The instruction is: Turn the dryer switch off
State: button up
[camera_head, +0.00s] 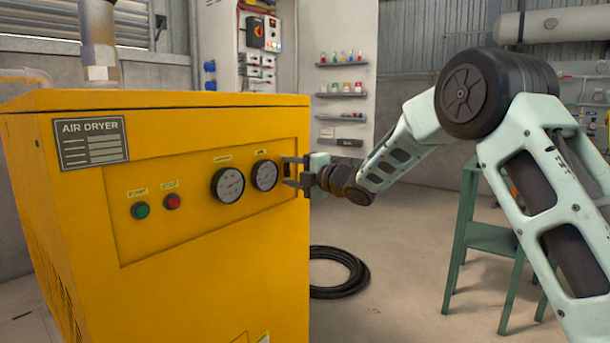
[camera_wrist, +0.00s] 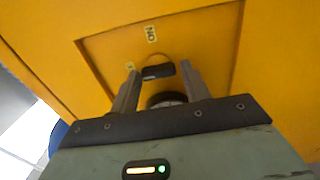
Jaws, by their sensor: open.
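The yellow air dryer (camera_head: 70,200) fills the left of the head view, with a recessed panel on its front. The dryer switch (camera_wrist: 158,72) shows in the wrist view as a short black handle lying nearly crosswise on the panel. An "ON" label (camera_wrist: 151,34) is near it, and a smaller label (camera_wrist: 130,66) beside it is too small to read. My gripper (camera_head: 287,171) is at the right end of the panel, where it hides the switch in the head view. Its fingers are open, one on each side of the handle; I cannot tell whether they touch it.
Two round gauges (camera_head: 228,184), a green button (camera_head: 140,210) and a red button (camera_head: 172,201) sit left of my gripper. A green stand (camera_head: 480,238) is behind my arm.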

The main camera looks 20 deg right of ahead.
jog(key=p+v, duration=0.2)
jog(key=v, duration=1.5)
jog(key=shift+d, duration=0.1)
jog(key=s+a+f+m+g+h, duration=0.65)
jog(key=s+a+f+m, duration=0.25)
jog(key=s+a+m, duration=0.4)
jog(key=s+a+f+m+g+h, duration=0.2)
jog(key=s+g, duration=0.2)
jog(key=s, duration=0.8)
jog(key=s+a+f+m+g+h, duration=0.1)
jog(key=s+f+m+g, duration=0.2)
jog(key=s, duration=1)
notch_tip(320, 180, up, 33)
jog(key=s+g+p, duration=0.1)
jog(key=p, duration=3.2)
jog(key=shift+s, duration=0.4)
